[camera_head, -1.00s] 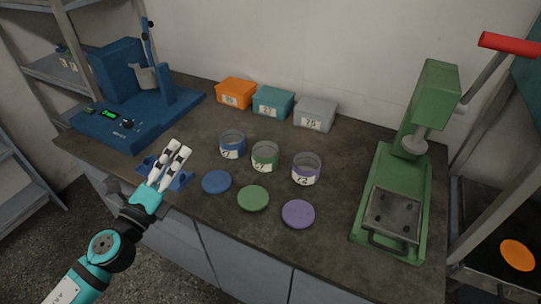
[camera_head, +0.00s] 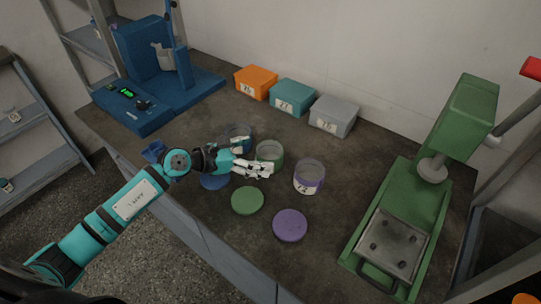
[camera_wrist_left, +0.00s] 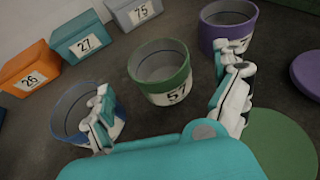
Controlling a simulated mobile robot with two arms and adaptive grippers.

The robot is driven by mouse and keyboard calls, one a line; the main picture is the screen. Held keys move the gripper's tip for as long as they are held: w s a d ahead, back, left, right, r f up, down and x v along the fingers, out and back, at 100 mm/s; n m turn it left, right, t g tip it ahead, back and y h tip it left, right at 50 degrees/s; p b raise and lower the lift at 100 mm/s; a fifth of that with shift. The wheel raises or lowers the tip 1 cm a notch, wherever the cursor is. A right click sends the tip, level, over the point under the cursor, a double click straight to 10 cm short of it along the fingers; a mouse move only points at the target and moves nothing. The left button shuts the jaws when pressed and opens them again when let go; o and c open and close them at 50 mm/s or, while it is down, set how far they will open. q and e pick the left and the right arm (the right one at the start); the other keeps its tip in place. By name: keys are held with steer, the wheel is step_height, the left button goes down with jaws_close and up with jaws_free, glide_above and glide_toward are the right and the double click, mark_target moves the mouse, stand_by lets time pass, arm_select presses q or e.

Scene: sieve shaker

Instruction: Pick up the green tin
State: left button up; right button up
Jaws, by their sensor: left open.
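The green tin (camera_head: 269,153) is open-topped and stands upright on the dark bench top. In the left wrist view the green tin (camera_wrist_left: 162,72) carries a label reading 57 and sits ahead of my fingers, between their lines. My left gripper (camera_head: 258,158) is open and empty, with its fingers pointing right towards the tin; in the head view it partly covers the tin's front. In the left wrist view the gripper's fingers (camera_wrist_left: 168,105) are spread wide, one near the blue tin, one near the purple tin. My right gripper is not in view.
The blue tin (camera_wrist_left: 72,108) and purple tin (camera_head: 309,176) flank the green tin closely. Green lid (camera_head: 248,201), purple lid (camera_head: 290,225) and a mostly covered blue lid (camera_head: 214,183) lie in front. Orange (camera_head: 256,82), teal (camera_head: 292,97) and grey (camera_head: 333,115) boxes stand behind. A green press (camera_head: 405,220) stands right.

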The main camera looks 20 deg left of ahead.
mark_target(280, 152)
arm_select(q)
steer(key=x, duration=0.2)
steer(key=shift+w+d+f, duration=0.1)
steer(key=shift+w+d, duration=0.1)
steer(key=shift+w, duration=0.1)
steer(key=shift+w+d+f, duration=0.1)
steer(key=shift+w+d, duration=0.1)
steer(key=x, duration=0.3)
steer(key=shift+w+d+f+p, duration=0.15)
steer(key=shift+w+f+p, duration=0.1)
steer(key=shift+p, duration=0.1)
steer(key=shift+w+d+f, duration=0.25)
steer(key=shift+w+d, duration=0.05)
steer(key=c, duration=1.1)
steer(key=shift+c, duration=0.4)
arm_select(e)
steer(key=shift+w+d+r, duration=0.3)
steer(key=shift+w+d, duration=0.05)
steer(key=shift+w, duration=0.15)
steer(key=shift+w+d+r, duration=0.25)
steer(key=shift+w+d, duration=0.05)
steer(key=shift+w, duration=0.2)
